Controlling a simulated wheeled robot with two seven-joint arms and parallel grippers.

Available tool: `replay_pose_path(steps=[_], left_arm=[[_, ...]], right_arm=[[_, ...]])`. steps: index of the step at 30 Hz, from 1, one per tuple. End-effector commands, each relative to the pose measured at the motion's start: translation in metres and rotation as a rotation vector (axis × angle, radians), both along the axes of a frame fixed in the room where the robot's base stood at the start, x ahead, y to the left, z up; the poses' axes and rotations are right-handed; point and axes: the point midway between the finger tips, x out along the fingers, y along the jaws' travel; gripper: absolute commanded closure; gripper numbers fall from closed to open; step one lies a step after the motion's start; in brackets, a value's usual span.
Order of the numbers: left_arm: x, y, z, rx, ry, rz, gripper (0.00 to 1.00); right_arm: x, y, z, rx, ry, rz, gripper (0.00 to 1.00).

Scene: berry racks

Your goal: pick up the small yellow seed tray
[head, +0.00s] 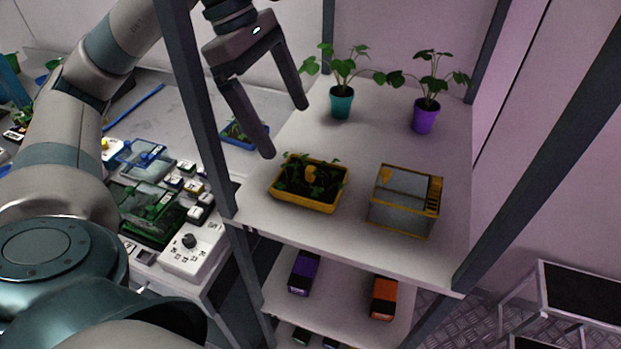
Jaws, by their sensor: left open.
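The small yellow seed tray (309,207) sits on the upper rack shelf, near its front left. It holds dark soil and green seedlings, with an orange-yellow spot in the middle. My left gripper (287,131) is open and empty. Its two fingers point down, above and behind the tray, apart from it. One fingertip appears just beyond the tray's back left corner. My right gripper is not in the view.
A clear yellow-framed box (405,200) stands right of the tray. A teal pot (341,103) and a purple pot (425,115) with plants stand behind. A dark rack post (196,110) rises left of the gripper. A blue tray (238,135) lies beyond the post.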

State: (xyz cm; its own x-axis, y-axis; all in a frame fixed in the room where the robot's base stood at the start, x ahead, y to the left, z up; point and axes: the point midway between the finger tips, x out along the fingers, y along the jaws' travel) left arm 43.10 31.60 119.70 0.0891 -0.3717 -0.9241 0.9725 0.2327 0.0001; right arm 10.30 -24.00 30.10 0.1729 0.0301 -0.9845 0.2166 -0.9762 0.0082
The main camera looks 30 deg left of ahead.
Motion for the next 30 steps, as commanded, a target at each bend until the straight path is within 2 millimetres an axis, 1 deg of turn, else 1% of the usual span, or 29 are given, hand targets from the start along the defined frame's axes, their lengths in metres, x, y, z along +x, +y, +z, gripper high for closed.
replay_pose_path(steps=[6,10,15,21,26,30], left_arm=[[0.003,-0.014,-0.033,0.0,0.005,0.0,0.05],[0.005,-0.021,-0.049,0.0,0.004,-0.001,0.05],[0.006,-0.025,-0.061,-0.001,0.001,0.0,0.05],[0.006,-0.025,-0.062,-0.001,-0.001,0.0,0.05],[0.006,-0.025,-0.062,-0.001,0.0,0.0,0.05],[0.007,-0.028,-0.066,-0.001,0.003,0.0,0.05]], right_arm=[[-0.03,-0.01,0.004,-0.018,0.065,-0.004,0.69],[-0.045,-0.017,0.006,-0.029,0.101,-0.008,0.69],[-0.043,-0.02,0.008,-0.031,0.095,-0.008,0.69],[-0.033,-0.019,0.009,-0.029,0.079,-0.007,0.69],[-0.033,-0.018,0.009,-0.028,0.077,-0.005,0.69],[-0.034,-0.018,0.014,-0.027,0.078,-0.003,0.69]])
